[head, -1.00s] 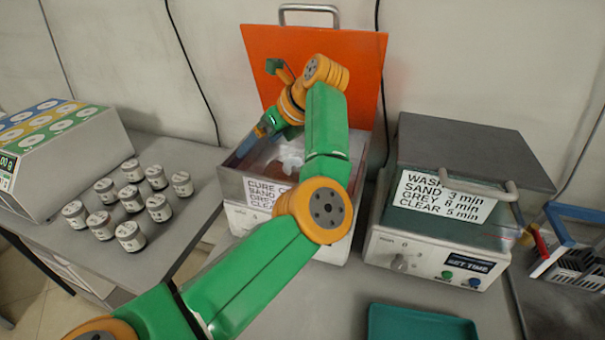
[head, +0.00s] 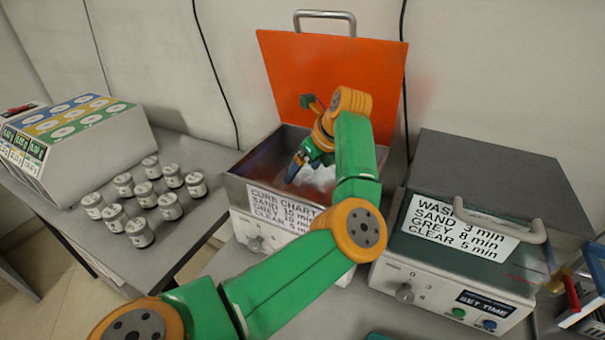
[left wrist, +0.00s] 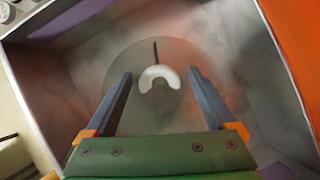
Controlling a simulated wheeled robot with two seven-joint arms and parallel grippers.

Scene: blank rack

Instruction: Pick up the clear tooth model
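A whitish, arch-shaped tooth model (left wrist: 158,72) lies on a round plate (left wrist: 148,108) at the floor of the open curing box; whether it is clear I cannot tell. In the head view a pale shape (head: 320,175) shows inside the box, partly behind my arm. My left gripper (left wrist: 160,80) is open, its two blue fingers apart and pointing down into the box, with the model seen between the fingertips. In the head view the left gripper (head: 297,166) is inside the box opening, partly hidden by its own arm. My right gripper is in neither view.
The curing box (head: 240,194) has its orange lid (head: 275,70) raised, with walls close around the gripper. A wash unit (head: 450,275) with a closed lid stands to the right. Several small jars (head: 140,233) and a coloured-label case (head: 100,150) are on the left.

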